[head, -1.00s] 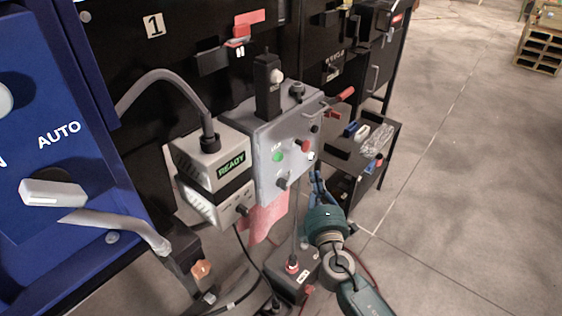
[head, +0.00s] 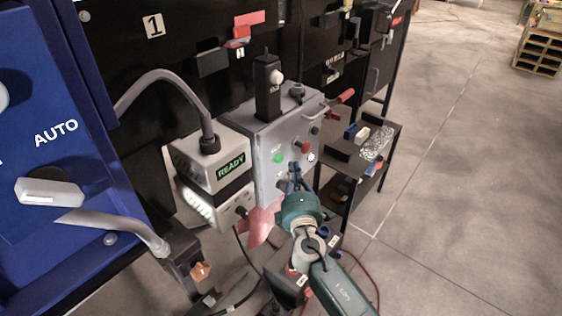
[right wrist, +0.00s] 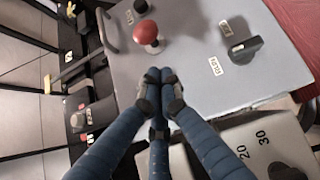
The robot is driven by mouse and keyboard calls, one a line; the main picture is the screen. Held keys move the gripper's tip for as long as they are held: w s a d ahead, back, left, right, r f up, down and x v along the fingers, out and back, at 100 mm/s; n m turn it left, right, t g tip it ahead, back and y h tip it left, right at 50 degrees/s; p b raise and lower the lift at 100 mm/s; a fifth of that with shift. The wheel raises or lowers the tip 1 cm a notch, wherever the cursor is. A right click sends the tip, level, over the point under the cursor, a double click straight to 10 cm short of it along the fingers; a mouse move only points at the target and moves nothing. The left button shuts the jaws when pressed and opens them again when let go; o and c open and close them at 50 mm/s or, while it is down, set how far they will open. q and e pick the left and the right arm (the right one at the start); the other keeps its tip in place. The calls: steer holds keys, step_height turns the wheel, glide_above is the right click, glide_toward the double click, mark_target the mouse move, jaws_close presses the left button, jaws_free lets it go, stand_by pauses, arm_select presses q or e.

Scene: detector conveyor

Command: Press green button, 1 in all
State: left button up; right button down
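The green button (head: 278,156) is a small round button on the front of a grey control box (head: 262,180), below and left of a red knob. My right gripper (head: 294,178) is in front of the box's lower right part, below and to the right of the green button. In the right wrist view its blue fingers (right wrist: 160,78) come together at the tips and hold nothing visible; they are over the box face. I cannot tell whether they touch it. The green button does not show in the right wrist view. My left gripper is not in view.
A red mushroom button (right wrist: 145,33) and a black rotary knob (right wrist: 245,50) stick out of the box face near the fingers. A device marked READY (head: 222,165) stands left of the box. A shelf (head: 372,150) with small items stands to the right; open floor lies beyond.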

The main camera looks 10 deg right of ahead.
mark_target(280, 159)
steer(key=shift+w+a, duration=0.5)
steer(key=shift+w, duration=0.05)
steer(key=shift+w+b, duration=0.1)
steer(key=shift+b, duration=0.2)
stand_by(0.9)
steer(key=shift+w+a, duration=0.2)
steer(key=shift+w, duration=0.05)
